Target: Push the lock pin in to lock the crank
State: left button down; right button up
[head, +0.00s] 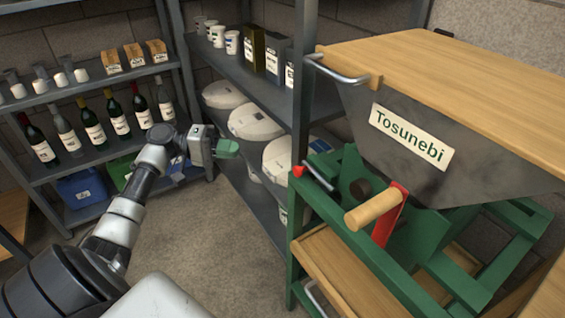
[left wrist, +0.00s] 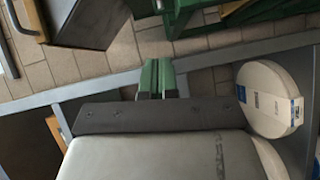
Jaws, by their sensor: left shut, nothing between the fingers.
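A green-framed machine with a grey hopper labelled "Tosunebi" (head: 411,137) stands at the right. Its crank (head: 388,218) has a red arm and a wooden handle. A small red knob (head: 298,171), which looks like the lock pin, sits at the frame's left corner beside a grey metal bar; how far in it sits I cannot tell. My left gripper (head: 232,147) is shut and empty, in the air left of the knob and well apart from it. Its green fingers also show together in the left wrist view (left wrist: 157,80). My right gripper is not in view.
A grey shelf (head: 252,197) with white round lidded tubs (head: 255,122) stands behind my left gripper, left of the machine. Wine bottles (head: 92,122) stand on another shelf at the far left. The floor (head: 215,240) between my left arm and the machine is clear.

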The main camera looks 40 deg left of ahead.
aim_at(298, 173)
pick_arm(q)
jog(key=shift+w, duration=0.1)
jog(key=shift+s+d+f+p+x, duration=0.1)
jog(key=shift+s+d+p+x, duration=0.25)
jog(key=shift+x, duration=1.75)
jog(key=shift+s+d+f+p+x, duration=0.15)
jog(key=shift+s+p+x, duration=0.3)
jog(key=shift+x, duration=1.7)
jog(key=shift+s+d+f+p+x, duration=0.1)
jog(key=shift+s+d+p+x, duration=0.3)
jog(key=shift+x, duration=1.7)
jog(key=shift+a, duration=0.15)
jog(key=d, duration=0.1)
jog(key=s+d+p, duration=0.1)
jog(key=d, duration=0.1)
jog(key=shift+s+r, duration=0.15)
jog(key=shift+s, duration=0.1)
